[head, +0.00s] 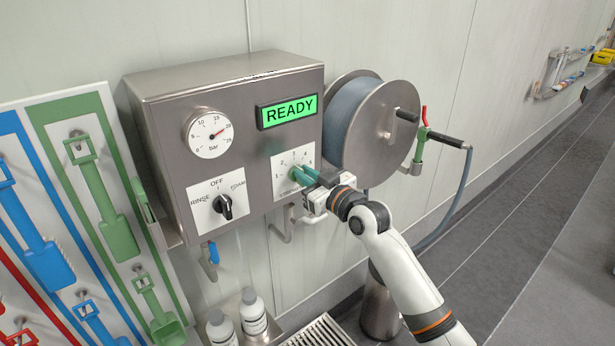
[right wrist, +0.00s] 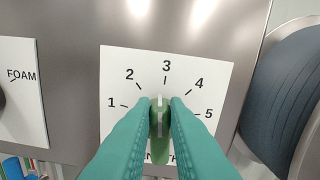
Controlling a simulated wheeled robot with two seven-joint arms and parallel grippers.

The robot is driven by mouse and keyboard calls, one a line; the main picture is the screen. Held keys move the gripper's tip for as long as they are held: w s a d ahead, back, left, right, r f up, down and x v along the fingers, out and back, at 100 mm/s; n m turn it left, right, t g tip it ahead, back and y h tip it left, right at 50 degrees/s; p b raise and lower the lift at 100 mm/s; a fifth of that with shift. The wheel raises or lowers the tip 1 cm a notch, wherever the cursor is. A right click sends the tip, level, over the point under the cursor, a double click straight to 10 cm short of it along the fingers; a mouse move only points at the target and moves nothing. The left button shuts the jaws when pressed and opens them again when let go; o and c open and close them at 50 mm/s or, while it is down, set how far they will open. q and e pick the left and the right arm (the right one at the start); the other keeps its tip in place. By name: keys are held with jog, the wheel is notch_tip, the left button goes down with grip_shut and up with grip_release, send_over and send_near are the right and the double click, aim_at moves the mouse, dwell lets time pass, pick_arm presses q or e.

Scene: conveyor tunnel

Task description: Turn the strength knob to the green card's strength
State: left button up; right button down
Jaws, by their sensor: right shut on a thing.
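The strength knob (right wrist: 160,118) is green with a white line and sits on a white dial plate (right wrist: 118,73) marked 1 to 5. In the right wrist view its white line points up at about 3. My right gripper (right wrist: 159,112) has teal fingers, one on each side of the knob, and is shut on it. In the head view the right gripper (head: 302,174) reaches the dial plate (head: 281,160) from the lower right and covers most of the knob. The lower lettering on the plate is partly hidden. No green card can be made out. My left gripper is not in view.
The steel control box (head: 170,100) also carries a READY display (head: 287,111), a pressure gauge (head: 210,133) and a black mode knob (head: 224,206) pointing to OFF. A hose reel (head: 375,125) stands close on the right. Two white bottles (head: 252,311) stand below.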

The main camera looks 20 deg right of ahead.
jog(key=shift+s+a+f+n+b, duration=0.1)
jog(key=shift+a+n+b, duration=0.1)
jog(key=shift+n, duration=1.4)
jog(key=shift+s+a+f+n+b, duration=0.1)
jog(key=shift+a+n+b, duration=0.1)
jog(key=shift+n, duration=1.4)
jog(key=c, duration=1.4)
grip_release()
jog(key=shift+c, duration=0.2)
jog(key=b+v, duration=0.3)
jog(key=v, duration=0.9)
